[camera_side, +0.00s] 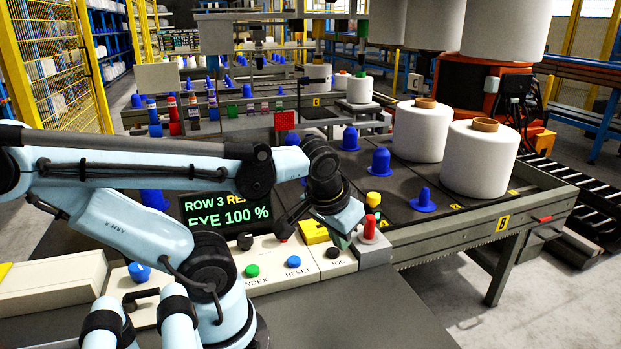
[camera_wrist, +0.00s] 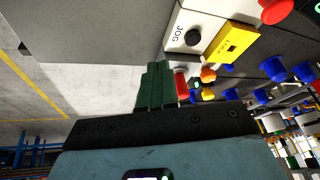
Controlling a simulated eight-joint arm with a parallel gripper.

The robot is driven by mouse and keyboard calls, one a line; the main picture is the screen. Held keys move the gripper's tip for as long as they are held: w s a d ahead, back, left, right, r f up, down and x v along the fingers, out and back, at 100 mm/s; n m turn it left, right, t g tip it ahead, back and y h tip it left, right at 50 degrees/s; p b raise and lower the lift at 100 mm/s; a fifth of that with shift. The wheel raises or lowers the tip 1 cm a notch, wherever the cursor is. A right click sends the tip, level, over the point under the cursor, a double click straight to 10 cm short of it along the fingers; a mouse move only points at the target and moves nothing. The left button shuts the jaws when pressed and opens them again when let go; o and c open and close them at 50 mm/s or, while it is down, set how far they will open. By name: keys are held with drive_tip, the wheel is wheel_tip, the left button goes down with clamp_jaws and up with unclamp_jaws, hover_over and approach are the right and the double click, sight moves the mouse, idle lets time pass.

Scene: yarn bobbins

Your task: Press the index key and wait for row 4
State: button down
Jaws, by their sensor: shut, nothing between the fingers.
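The index key is a green button (camera_side: 252,270) on the pale control panel (camera_side: 268,286), above a partly covered label ending in "NDEX". The dark display (camera_side: 226,208) behind the panel reads "ROW 3" with more text cut off by my arm, and "EYE 100 %". My gripper (camera_side: 343,241) is over the panel's right end, beside the yellow block (camera_side: 314,232) and well to the right of the green button. In the wrist view its green fingers (camera_wrist: 157,85) are together with nothing between them. The green button does not show in the wrist view.
A blue RESET button (camera_side: 293,262) and a black JOG knob (camera_side: 333,252) share the panel. A red-capped post (camera_side: 369,228) stands close right of my gripper. White bobbins (camera_side: 481,160) and blue cones (camera_side: 423,200) stand on the dark deck behind.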

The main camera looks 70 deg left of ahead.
drive_tip(key=s+a+n+g+y, duration=0.2)
drive_tip(key=s+a+n+g, duration=0.1)
drive_tip(key=s+a+n, duration=0.25)
wheel_tip(320, 180, up, 3)
drive_tip(key=n+g+y, duration=0.1)
drive_tip(key=n+g, duration=0.4)
drive_tip(key=n, duration=0.1)
hover_over(255, 269)
drive_tip(key=shift+f, duration=0.2)
drive_tip(key=shift+f, duration=4.4)
drive_tip(key=shift+f, duration=0.15)
drive_tip(key=shift+f, duration=0.3)
